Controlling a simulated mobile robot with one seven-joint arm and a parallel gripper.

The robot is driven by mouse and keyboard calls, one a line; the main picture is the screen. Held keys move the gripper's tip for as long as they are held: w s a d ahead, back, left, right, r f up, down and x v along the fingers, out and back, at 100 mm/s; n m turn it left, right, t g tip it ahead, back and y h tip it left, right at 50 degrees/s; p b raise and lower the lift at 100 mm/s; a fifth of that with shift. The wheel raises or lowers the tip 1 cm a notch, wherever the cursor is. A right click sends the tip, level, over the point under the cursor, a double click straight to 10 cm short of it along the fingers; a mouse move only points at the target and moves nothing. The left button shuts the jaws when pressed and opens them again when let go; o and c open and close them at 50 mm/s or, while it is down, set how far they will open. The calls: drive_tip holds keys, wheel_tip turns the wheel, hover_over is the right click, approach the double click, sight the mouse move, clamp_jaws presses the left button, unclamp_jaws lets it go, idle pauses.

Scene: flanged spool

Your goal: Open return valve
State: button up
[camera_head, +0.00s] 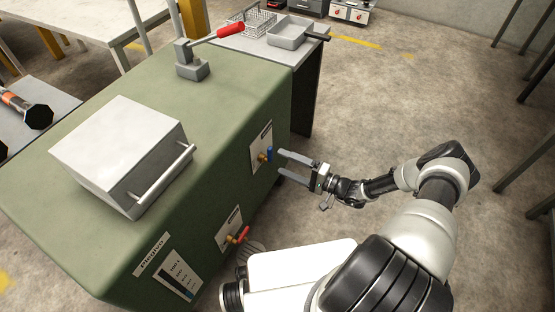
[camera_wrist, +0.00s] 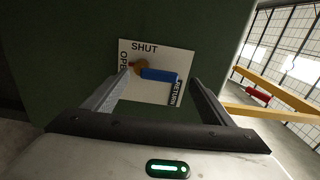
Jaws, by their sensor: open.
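The return valve has a blue lever (camera_head: 270,154) and a brass body (camera_head: 262,158), on a white plate on the green cabinet's side. In the wrist view the blue lever (camera_wrist: 160,75) points right from the brass body (camera_wrist: 139,68). The plate (camera_wrist: 150,96) reads SHUT at the top, OPEN at the left edge and RETURN sideways at the right. My gripper (camera_head: 280,162) is open and empty, its fingers aimed at the valve. In the wrist view the lever lies between the fingertips (camera_wrist: 160,80); I cannot tell whether either finger touches it.
The green cabinet (camera_head: 90,85) carries a grey box with a bar handle (camera_head: 125,150) and a red-handled lever (camera_head: 229,30). A second valve with a red handle (camera_head: 243,233) sits lower left of the blue one. The floor (camera_head: 390,100) to the right is mostly clear.

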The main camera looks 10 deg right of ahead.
drive_tip(key=v, duration=1.3)
drive_tip(key=shift+p, duration=0.4)
